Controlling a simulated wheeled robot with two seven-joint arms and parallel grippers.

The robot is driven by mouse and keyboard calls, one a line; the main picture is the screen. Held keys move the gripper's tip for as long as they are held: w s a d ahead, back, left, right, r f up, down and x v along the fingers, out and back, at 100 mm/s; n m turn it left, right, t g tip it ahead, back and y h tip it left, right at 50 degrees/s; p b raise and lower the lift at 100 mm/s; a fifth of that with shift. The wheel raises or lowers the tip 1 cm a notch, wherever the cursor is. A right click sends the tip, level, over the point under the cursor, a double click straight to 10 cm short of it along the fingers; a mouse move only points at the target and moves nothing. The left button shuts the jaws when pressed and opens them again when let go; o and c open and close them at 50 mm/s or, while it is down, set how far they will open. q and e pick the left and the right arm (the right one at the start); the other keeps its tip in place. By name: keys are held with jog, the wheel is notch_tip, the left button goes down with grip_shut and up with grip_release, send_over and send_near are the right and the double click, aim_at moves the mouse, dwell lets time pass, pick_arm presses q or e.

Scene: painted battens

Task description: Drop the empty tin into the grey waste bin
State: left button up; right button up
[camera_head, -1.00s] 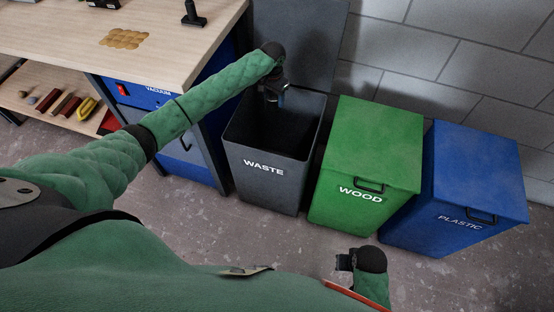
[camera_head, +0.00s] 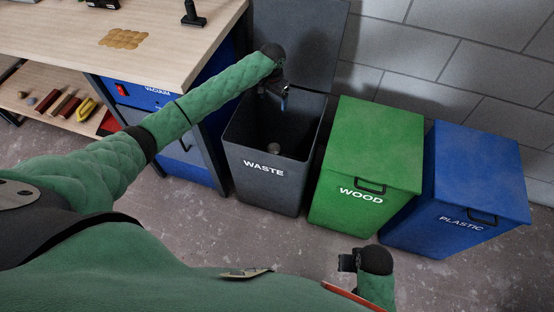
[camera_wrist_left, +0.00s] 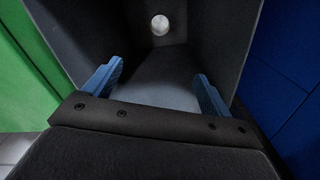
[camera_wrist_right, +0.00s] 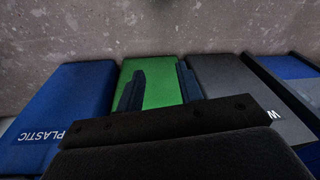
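The grey waste bin (camera_head: 262,180) stands with its lid up, marked WASTE. The tin (camera_head: 275,150) is inside it, low down; in the left wrist view it shows as a small pale round shape (camera_wrist_left: 160,25) beyond the fingers. My left gripper (camera_head: 283,100) is over the bin's opening, pointing down into it. Its blue fingers (camera_wrist_left: 157,88) are wide apart with nothing between them. My right gripper (camera_head: 346,262) is low in front of the bins; in the right wrist view its fingers (camera_wrist_right: 160,88) stand apart and empty.
A green WOOD bin (camera_head: 370,150) and a blue PLASTIC bin (camera_head: 475,180) stand to the right, lids shut. A workbench (camera_head: 170,45) with a blue cabinet is at the left. Bare floor lies in front.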

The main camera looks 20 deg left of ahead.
pick_arm(q)
notch_tip(320, 180, up, 8)
jog(key=b, duration=0.1)
pick_arm(e)
notch_tip(320, 180, up, 7)
jog(key=shift+s+f, duration=0.2)
jog(key=shift+s, duration=0.25)
pick_arm(q)
jog(key=shift+f, duration=0.15)
